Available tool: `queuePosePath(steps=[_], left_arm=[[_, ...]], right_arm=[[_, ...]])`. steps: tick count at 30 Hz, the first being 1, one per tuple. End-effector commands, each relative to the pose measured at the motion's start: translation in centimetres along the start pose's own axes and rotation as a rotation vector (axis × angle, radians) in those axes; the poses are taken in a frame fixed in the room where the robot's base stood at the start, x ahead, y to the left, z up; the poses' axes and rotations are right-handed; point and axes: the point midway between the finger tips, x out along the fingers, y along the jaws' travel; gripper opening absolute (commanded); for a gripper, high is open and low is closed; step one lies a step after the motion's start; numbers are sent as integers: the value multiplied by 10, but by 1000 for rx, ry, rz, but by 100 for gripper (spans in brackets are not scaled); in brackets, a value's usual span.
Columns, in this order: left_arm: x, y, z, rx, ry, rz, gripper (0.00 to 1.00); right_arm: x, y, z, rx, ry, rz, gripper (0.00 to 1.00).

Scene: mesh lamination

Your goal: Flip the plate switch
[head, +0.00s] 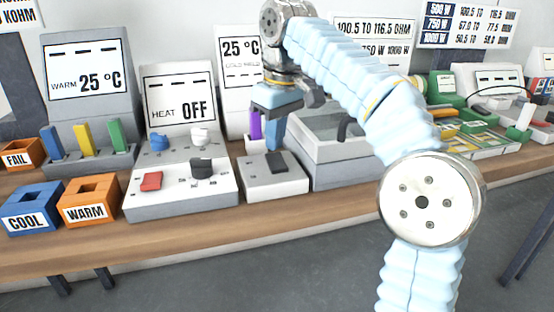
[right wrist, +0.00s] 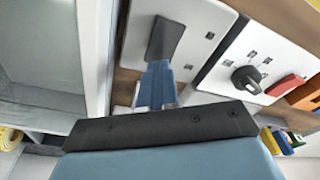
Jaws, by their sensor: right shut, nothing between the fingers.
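The plate switch is a black rocker (head: 276,161) on top of a small white and grey box (head: 290,183) at the middle of the bench. My right gripper (head: 275,146) points down over it, its blue fingers shut and empty. The fingertips are right at the rocker's back edge; I cannot tell if they touch. In the right wrist view the rocker (right wrist: 165,38) is just beyond the tips of the blue fingers (right wrist: 159,68). The rocker's exact tilt is hard to read. My left gripper is not in view.
Left of the switch box stands a control panel (head: 180,207) with a red switch (head: 151,181) and several knobs, behind it a display (head: 181,105) reading HEAT OFF. A grey open-topped machine (head: 345,170) stands close on the right. A purple piece (head: 255,123) is behind the gripper.

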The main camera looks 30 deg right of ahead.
Motion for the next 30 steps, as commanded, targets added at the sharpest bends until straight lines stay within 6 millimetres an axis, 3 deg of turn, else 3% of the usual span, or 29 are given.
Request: queuePosePath(steps=[30], left_arm=[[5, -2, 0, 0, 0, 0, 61]], right_arm=[[6, 0, 1, 0, -1, 0, 0]])
